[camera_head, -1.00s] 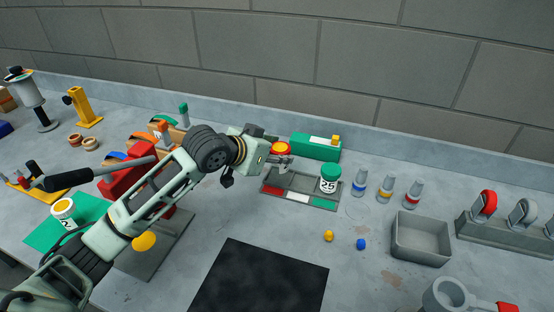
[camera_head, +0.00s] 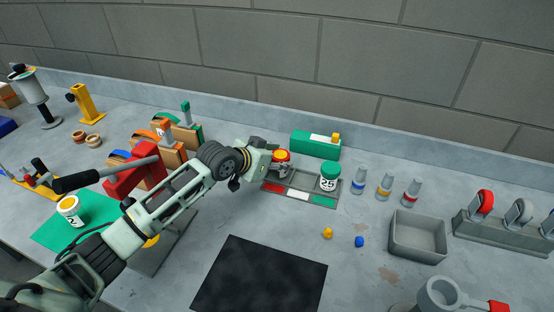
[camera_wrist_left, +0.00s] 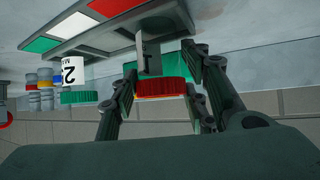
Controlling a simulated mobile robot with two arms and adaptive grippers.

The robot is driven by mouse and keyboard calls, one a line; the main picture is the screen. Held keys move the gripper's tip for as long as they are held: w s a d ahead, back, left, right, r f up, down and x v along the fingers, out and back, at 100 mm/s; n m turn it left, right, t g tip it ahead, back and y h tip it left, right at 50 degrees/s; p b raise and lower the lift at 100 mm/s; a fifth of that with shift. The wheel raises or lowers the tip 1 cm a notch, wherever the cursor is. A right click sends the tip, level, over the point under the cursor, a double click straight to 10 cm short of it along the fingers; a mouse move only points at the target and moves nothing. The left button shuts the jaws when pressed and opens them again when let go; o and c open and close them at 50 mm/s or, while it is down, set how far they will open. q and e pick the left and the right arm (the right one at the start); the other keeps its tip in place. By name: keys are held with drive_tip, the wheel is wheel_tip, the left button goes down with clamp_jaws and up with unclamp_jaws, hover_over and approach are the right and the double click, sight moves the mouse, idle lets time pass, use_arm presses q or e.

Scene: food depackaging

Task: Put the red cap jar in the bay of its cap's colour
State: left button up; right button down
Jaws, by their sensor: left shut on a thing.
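The red cap jar (camera_head: 282,156) has a red cap with a yellow top. Its body is mostly hidden by my gripper in the head view. My left gripper (camera_head: 280,170) is shut on it, at the left end of the grey bay tray (camera_head: 315,185), by the red-marked bay (camera_head: 272,188). White (camera_head: 298,195) and green (camera_head: 323,202) marks show the other bays. In the left wrist view the red cap (camera_wrist_left: 160,88) sits between the fingers, close to the tray (camera_wrist_left: 125,40). I cannot tell whether the jar touches the bay floor.
A green cap jar (camera_head: 329,178) stands in the green-marked bay. A green box (camera_head: 315,145) lies behind the tray. Small bottles (camera_head: 384,186) and a grey bin (camera_head: 418,238) stand to the right.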

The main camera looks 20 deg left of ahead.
use_arm(q)
drive_tip(key=o, duration=0.9)
drive_tip(key=shift+f, duration=0.1)
drive_tip(key=o, duration=0.4)
use_arm(e)
drive_tip(key=shift+w+a, duration=0.15)
drive_tip(key=shift+a, duration=0.2)
use_arm(q)
drive_tip(key=shift+b+v, duration=1.15)
drive_tip(key=shift+v, duration=4.95)
use_arm(e)
drive_tip(key=shift+w+d+f, duration=0.1)
drive_tip(key=shift+d+f, duration=0.05)
drive_tip(key=shift+f, duration=0.45)
drive_tip(key=shift+d+f, duration=0.1)
drive_tip(key=shift+f, duration=0.45)
use_arm(q)
drive_tip(key=shift+w+d, duration=0.1)
